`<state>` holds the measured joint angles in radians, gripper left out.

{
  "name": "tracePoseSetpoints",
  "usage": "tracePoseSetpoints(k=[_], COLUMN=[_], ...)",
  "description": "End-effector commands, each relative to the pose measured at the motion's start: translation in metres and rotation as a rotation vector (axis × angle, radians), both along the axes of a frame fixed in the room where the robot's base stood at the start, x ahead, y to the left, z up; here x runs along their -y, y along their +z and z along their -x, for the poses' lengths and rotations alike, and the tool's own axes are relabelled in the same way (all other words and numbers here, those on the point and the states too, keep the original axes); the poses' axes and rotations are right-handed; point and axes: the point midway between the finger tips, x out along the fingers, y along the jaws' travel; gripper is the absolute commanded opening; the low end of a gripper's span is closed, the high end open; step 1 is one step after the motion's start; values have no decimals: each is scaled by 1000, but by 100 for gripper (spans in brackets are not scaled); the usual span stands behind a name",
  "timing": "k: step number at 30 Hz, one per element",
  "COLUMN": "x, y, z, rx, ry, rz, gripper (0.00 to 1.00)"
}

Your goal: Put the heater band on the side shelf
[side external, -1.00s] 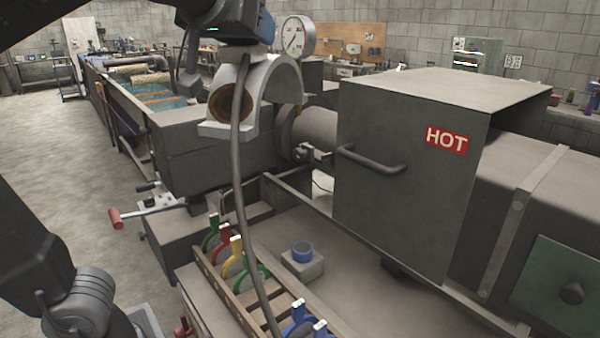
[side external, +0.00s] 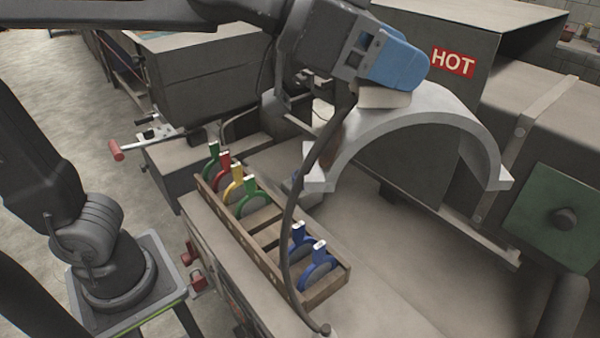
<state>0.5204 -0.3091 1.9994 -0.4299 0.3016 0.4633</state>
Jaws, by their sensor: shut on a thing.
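The heater band (side external: 425,118) is a pale metal half ring with flat flanged ends. It hangs arch-up in the air, in front of the dark guard marked HOT. My gripper (side external: 382,92), with a blue body, is above it and shut on a pale block at the top of the band. The fingers are mostly hidden. A dark cable (side external: 290,220) runs from near my gripper down to the bench edge. I cannot tell for sure which surface is the side shelf; a bare grey surface (side external: 390,275) lies below the band.
A wooden rack (side external: 272,265) holds several coloured clamp-like pieces, left of the band. The HOT guard (side external: 410,150) stands close behind. A red-handled lever (side external: 118,150) sticks out at left. The grey surface right of the rack is mostly clear.

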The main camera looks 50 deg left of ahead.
Motion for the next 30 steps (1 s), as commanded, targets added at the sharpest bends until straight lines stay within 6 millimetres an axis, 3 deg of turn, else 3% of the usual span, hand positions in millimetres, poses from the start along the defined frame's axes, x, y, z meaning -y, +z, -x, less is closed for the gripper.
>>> tracePoseSetpoints(k=[8, 11, 18, 22, 30], x=[13, 23, 51, 60, 63], y=[-14, -38, -114, -141, -153], z=[3, 5, 25, 38, 46], rx=[1, -8, -8, -1, 12], ry=[-40, -32, -24, -35, -53], rz=[1, -4, -9, -3, 18], gripper=[0, 0, 0, 0, 0])
